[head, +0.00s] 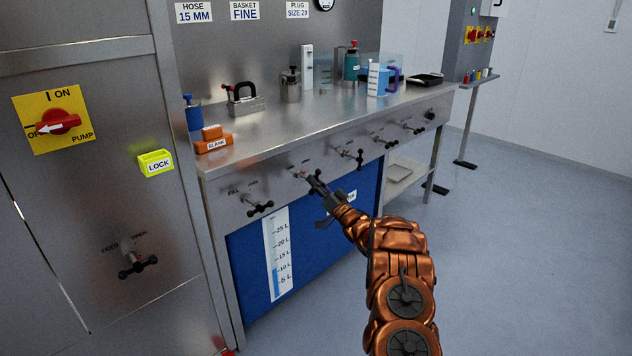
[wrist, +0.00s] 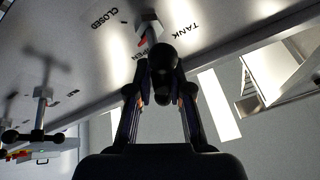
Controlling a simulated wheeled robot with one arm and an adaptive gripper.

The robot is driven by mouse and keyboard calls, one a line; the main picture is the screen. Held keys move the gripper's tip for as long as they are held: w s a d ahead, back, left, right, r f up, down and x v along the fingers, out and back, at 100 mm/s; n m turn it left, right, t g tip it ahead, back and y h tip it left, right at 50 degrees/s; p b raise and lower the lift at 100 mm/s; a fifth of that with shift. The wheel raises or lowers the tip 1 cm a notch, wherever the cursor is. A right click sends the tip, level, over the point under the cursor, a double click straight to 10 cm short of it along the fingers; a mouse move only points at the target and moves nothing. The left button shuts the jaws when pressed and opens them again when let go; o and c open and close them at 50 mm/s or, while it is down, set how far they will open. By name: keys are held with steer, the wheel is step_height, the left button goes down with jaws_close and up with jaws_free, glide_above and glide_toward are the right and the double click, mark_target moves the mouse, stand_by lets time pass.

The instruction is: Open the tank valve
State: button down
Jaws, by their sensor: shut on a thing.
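The tank valve shows in the wrist view as a black-knobbed handle (wrist: 162,58) on a short stem, beside upside-down TANK, CLOSED and OPEN lettering on the steel panel. A small red mark shows by its stem; I cannot tell which label it points at. My gripper (wrist: 162,92) is shut on this handle, with one finger on each side. In the head view my gripper (head: 322,189) reaches the second valve from the left on the bench front, and hides most of that valve.
Another black-handled valve (head: 259,208) is on the left, and several more run to the right along the bench front. A blue panel with a litre gauge (head: 277,255) is below. The steel cabinet (head: 100,200) stands at the left.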

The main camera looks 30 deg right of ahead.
steer(key=n+y, duration=0.1)
steer(key=n, duration=0.1)
steer(key=n+g+y, duration=0.1)
steer(key=n, duration=0.1)
steer(key=n+y, duration=0.1)
steer(key=n, duration=0.1)
steer(key=shift+a+r+n+g+y, duration=0.15)
steer(key=shift+a+n+g+y, duration=0.15)
steer(key=shift+n, duration=0.1)
steer(key=shift+n+y, duration=0.4)
steer(key=shift+n, duration=0.1)
steer(key=shift+w+a+n+g, duration=0.1)
steer(key=shift+a+n+g, duration=0.1)
steer(key=shift+n+g, duration=0.1)
steer(key=c, duration=1.2)
jaws_free()
steer(key=shift+d, duration=0.2)
steer(key=shift+d, duration=0.1)
